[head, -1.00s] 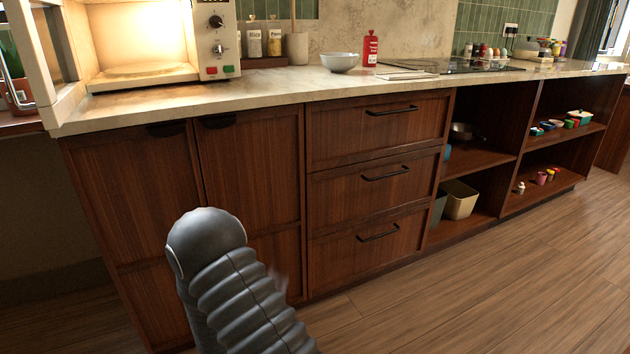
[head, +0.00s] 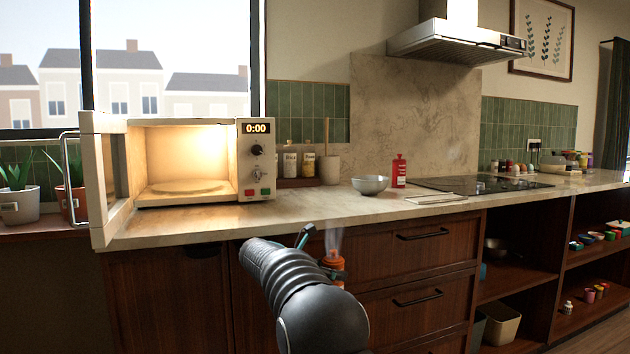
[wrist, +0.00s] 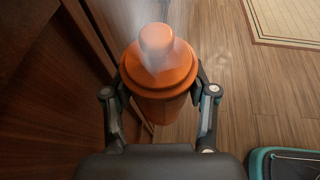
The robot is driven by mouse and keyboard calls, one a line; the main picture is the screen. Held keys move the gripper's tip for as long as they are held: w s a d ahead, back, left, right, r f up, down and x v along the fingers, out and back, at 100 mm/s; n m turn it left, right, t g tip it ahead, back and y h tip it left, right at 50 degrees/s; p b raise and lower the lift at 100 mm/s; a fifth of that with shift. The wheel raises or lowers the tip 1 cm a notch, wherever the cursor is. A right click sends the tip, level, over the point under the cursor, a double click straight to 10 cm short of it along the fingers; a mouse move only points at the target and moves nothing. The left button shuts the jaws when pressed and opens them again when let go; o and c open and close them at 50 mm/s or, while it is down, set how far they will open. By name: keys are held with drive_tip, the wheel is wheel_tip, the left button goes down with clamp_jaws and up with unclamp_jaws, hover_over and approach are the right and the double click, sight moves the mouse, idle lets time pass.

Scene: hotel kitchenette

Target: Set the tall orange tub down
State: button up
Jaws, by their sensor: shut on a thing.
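My gripper (head: 328,268) there is partly hidden behind my arm. The tub's lower part is also hidden.
The counter (head: 300,213) has clear room in front of the grey bowl (head: 370,185) and red bottle (head: 399,171). The lit microwave (head: 255,160) stands open at left, its door (head: 105,180) jutting forward. Open shelves (head: 510,279) lie right. A rug (wrist: 290,20) shows in the wrist view.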

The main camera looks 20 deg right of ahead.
drive_tip(key=s+d+r+n+t, duration=0.1)
drive_tip(key=s+r, duration=0.2)
drive_tip(key=r, duration=1.2)
drive_tip(key=s+d+r+n+t, duration=0.1)
drive_tip(key=s+r, duration=0.3)
drive_tip(key=r, duration=1)
drive_tip(key=shift+d+r+n+t+y+p, duration=0.3)
drive_tip(key=shift+d+r+t+y, duration=0.1)
drive_tip(key=shift+d, duration=0.25)
